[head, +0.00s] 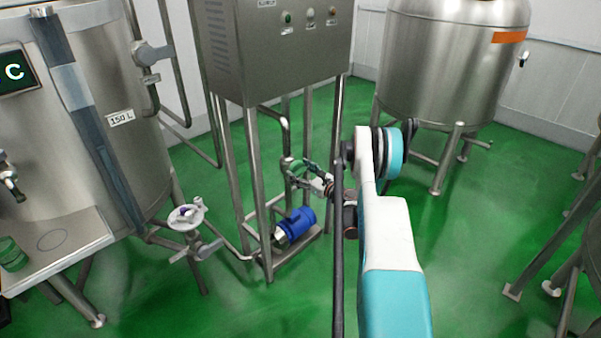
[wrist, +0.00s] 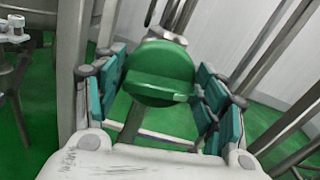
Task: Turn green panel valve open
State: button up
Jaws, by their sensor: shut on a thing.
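The green panel valve (wrist: 158,62) shows in the wrist view as a round green knob with a raised grip bar across it, in front of a steel pipe. My gripper (wrist: 162,88) has its teal finger pads on the left and right of the knob and is shut on it. The bar lies roughly level across the wrist picture. In the head view my gripper (head: 308,178) is at the pipework under the steel control cabinet (head: 283,55). There the valve is small and largely hidden by the fingers.
Cabinet legs and pipes stand close around my gripper. A blue pump (head: 296,224) sits below it. A steel tank (head: 90,110) stands at left with a white handwheel valve (head: 186,216) beside it. Another tank (head: 445,65) stands behind at right. Green floor is open between them.

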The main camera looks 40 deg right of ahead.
jog(key=n, duration=0.4)
jog(key=shift+a, duration=0.1)
jog(key=n, duration=0.8)
jog(key=shift+a+f, duration=0.1)
jog(key=shift+f+n, duration=0.1)
jog(key=shift+n, duration=2)
jog(key=shift+a, duration=0.1)
jog(key=o, duration=0.9)
jog(key=shift+c, duration=0.2)
jog(key=shift+s, duration=0.1)
